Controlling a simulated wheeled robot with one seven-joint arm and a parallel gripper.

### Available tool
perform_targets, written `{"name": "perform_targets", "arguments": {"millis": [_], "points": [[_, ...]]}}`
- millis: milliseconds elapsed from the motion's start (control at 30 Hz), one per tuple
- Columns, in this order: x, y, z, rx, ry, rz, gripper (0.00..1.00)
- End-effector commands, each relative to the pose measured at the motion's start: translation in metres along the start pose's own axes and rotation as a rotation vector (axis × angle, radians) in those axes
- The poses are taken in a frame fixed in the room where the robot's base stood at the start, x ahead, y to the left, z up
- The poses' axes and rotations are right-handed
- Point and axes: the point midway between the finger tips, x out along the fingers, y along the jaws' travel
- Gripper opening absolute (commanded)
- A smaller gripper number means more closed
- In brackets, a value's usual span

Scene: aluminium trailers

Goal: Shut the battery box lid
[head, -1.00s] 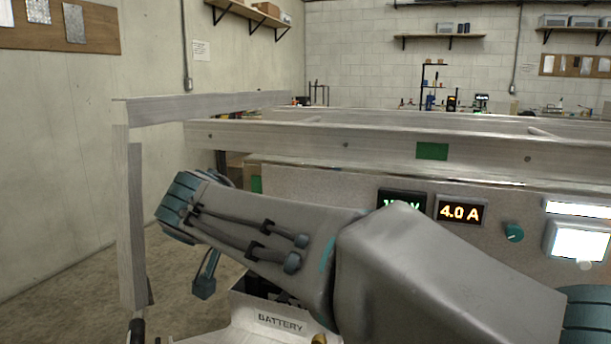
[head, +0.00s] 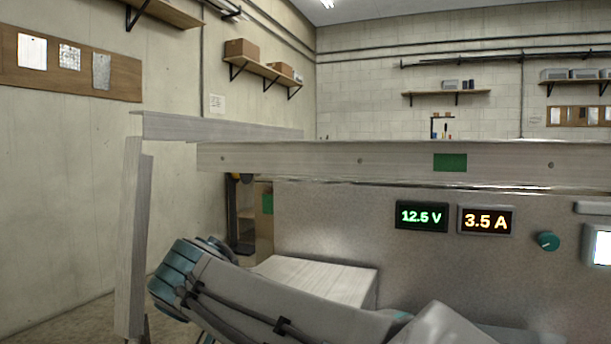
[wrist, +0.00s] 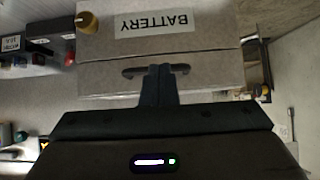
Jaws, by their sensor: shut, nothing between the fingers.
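The battery box lid (head: 318,278) shows in the head view as a pale flat top, beside the grey panel and partly behind my arm. It looks level and down on the box. In the wrist view the box front (wrist: 215,40) carries an upside-down BATTERY label and a brass knob (wrist: 87,22). The lid's front edge (wrist: 105,84) has a dark handle (wrist: 180,69) and meets the box front along a thin seam. My gripper (wrist: 158,70) is shut and empty, its tips at the handle; I cannot tell whether they touch it. The head view hides the gripper.
A grey panel (head: 335,215) with a voltage display (head: 421,216), a current display (head: 487,220) and a teal knob (head: 548,241) stands beside the box. An aluminium rail (head: 300,160) runs above it. An upright post (head: 132,240) stands at left, with bare wall beyond.

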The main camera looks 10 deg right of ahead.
Motion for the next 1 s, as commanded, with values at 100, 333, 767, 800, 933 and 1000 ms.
{"name": "perform_targets", "arguments": {"millis": [100, 333, 767, 800, 933, 1000], "points": [[0.005, 0.0, 0.005, 0.0, 0.0, 0.0, 0.0], [0.006, 0.0, 0.007, 0.0, 0.0, 0.0, 0.0], [0.004, 0.0, 0.004, 0.001, 0.0, 0.001, 0.0], [0.001, 0.0, 0.003, 0.001, 0.0, 0.0, 0.0], [-0.016, -0.001, -0.007, 0.004, 0.001, 0.001, 0.0], [-0.029, -0.001, -0.015, 0.006, 0.001, 0.002, 0.0]]}}
